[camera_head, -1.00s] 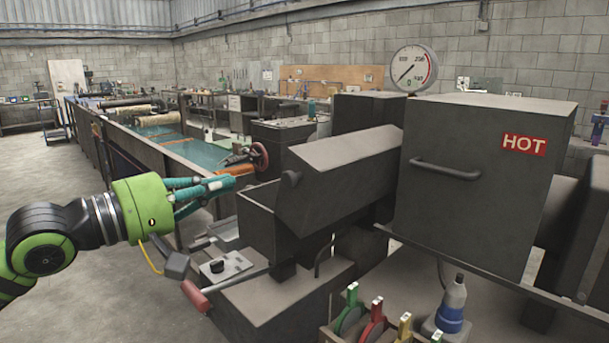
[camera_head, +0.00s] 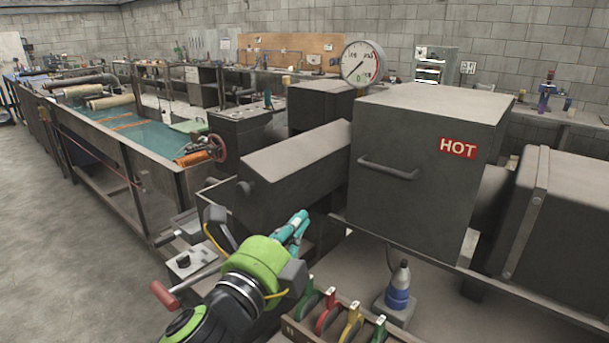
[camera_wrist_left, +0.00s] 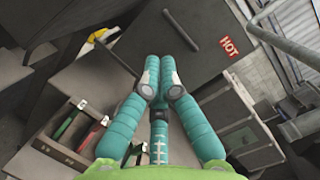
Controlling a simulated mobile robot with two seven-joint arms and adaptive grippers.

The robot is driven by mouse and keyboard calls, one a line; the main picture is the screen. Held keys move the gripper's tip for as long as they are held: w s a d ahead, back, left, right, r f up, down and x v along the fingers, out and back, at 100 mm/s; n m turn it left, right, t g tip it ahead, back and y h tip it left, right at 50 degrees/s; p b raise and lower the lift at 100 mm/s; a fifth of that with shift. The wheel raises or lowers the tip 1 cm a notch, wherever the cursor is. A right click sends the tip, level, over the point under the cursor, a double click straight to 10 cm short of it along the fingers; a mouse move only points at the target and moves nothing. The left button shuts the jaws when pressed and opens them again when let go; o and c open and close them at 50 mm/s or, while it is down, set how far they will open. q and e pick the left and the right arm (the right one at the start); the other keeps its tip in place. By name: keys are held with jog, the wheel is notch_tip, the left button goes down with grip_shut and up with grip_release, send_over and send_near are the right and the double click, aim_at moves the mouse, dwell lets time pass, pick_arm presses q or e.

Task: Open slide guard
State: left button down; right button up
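The slide guard appears to be the large dark grey box cover (camera_head: 425,125) with a red HOT label and a bar handle (camera_head: 388,168) on its front face. My left gripper (camera_head: 299,221) is below and left of the handle, apart from it. Its teal fingers look drawn together, with nothing seen between them. In the left wrist view, the fingertips (camera_wrist_left: 159,72) point toward the cover's dark face (camera_wrist_left: 205,62); the handle (camera_wrist_left: 181,27) lies above them, clear of the fingers. My right gripper is not in view.
A wooden rack (camera_head: 290,331) of coloured-handled tools and a blue-banded bottle (camera_head: 398,287) stand in front of the cover. A slanted grey chute (camera_head: 295,160) is left of it, with a round dial (camera_head: 362,63) behind. A red-handled lever (camera_head: 163,295) sticks out lower left.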

aim_at(302, 181)
pick_arm(q)
jog(key=w+p, duration=0.1)
jog(key=w, duration=0.2)
jog(key=w+r+p, duration=0.1)
jog(key=w, duration=0.3)
jog(key=w+r+p, duration=0.1)
jog(key=w+p, duration=0.1)
jog(key=w, duration=0.1)
jog(key=shift+w+d, duration=0.1)
jog(key=shift+w, duration=0.3)
